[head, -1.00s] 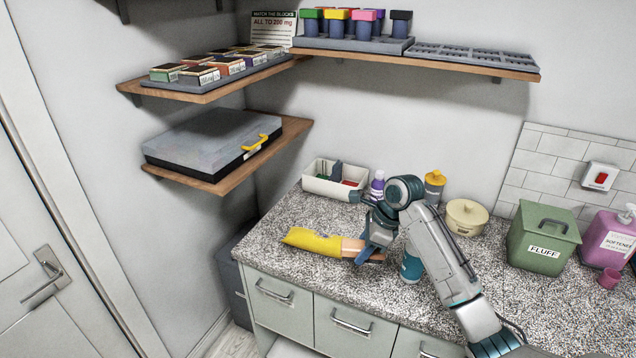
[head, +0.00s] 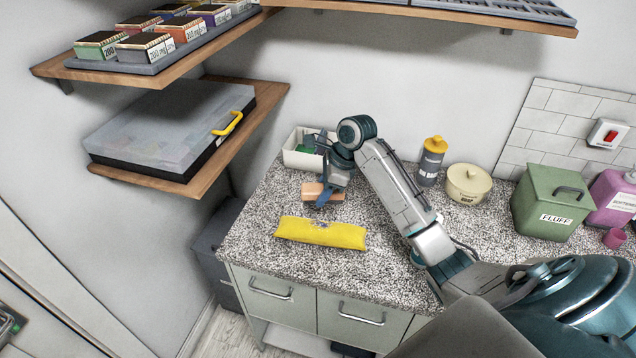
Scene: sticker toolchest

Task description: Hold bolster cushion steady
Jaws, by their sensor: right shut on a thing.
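The bolster cushion appears to be the long yellow piece (head: 345,237) lying flat on the speckled counter (head: 270,262), near its front edge. A small dark mark shows on its top. My right gripper (head: 322,197) is behind the cushion and apart from it. It is shut on a tan-orange block (head: 337,197), at or just above the counter; I cannot tell whether the block touches it. The gripper hides the block's middle. My left gripper is not in view.
A white bin (head: 292,160) stands close behind the gripper. A yellow-capped bottle (head: 431,160), a cream pot (head: 467,184) and a green FLUFF box (head: 548,205) stand to the right. Bare counter lies around the cushion. A shelf with a clear-lidded case (head: 170,125) hangs at left.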

